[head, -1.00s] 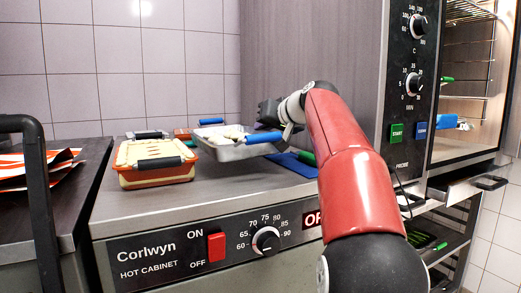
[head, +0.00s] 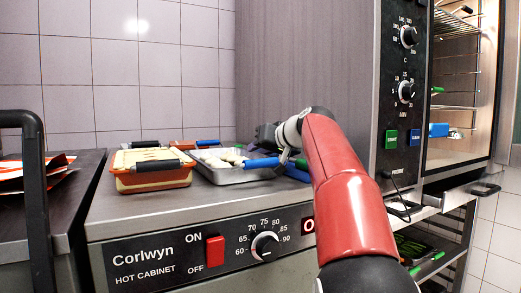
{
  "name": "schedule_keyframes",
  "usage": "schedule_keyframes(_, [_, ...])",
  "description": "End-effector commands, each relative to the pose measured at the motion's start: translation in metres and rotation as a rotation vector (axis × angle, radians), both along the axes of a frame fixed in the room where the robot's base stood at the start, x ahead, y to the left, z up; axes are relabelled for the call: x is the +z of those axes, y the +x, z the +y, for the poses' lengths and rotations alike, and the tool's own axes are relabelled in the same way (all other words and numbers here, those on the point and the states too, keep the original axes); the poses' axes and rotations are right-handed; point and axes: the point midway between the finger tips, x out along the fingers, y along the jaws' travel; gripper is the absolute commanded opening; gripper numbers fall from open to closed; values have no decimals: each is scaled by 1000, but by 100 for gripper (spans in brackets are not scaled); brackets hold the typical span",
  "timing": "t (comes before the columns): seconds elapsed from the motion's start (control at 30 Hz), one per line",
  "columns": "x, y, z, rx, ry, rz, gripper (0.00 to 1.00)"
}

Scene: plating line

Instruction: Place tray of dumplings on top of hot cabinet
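The tray of dumplings (head: 222,178) is a metal tray with blue handles and pale dumplings inside. It sits level, on or very close to the top of the hot cabinet (head: 130,217), right of an orange container. My gripper (head: 284,158) is at the tray's right end, by its near blue handle (head: 262,163). My wrist and arm hide the fingertips, so I cannot tell whether they are closed on the handle.
The orange container (head: 152,178) with a pale filling and black handles stands just left of the tray. Other handled trays lie behind. A tall oven (head: 397,120) with its door open stands at the right. A dark counter (head: 40,225) with red-and-white papers is at the left.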

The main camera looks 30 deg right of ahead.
Motion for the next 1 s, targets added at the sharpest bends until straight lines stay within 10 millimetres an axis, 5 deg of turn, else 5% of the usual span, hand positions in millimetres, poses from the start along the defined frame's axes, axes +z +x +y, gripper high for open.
schedule_keyframes(0.17, [6, -14, -3, -2, 0, -2, 25])
schedule_keyframes(0.6, [36, -94, -17, -2, -1, -1, 25])
schedule_keyframes(1.0, [42, -111, -20, 0, 0, -1, 25])
